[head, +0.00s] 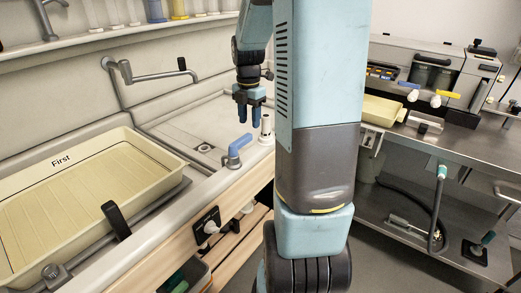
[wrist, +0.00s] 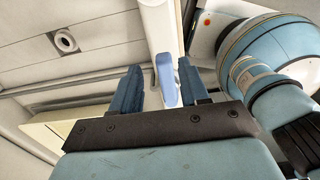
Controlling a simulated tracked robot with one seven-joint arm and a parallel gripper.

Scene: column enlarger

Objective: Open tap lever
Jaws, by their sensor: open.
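A tap with a blue lever (head: 240,145) stands on the front rim of the sink, just left of my arm in the head view. Its lever slants up to the right. My gripper (head: 249,115) is open and empty, pointing down above the lever and apart from it in the head view. In the wrist view, the blue lever (wrist: 166,82) shows between the two fingers of my gripper (wrist: 160,70). I cannot tell the exact gap between fingers and lever.
A cream tray (head: 70,190) marked "First" sits in the sink at left. A white cylindrical fitting (head: 266,126) stands close right of the lever. A swing spout (head: 150,76) is behind. A steel bench (head: 450,145) with a machine stands at right.

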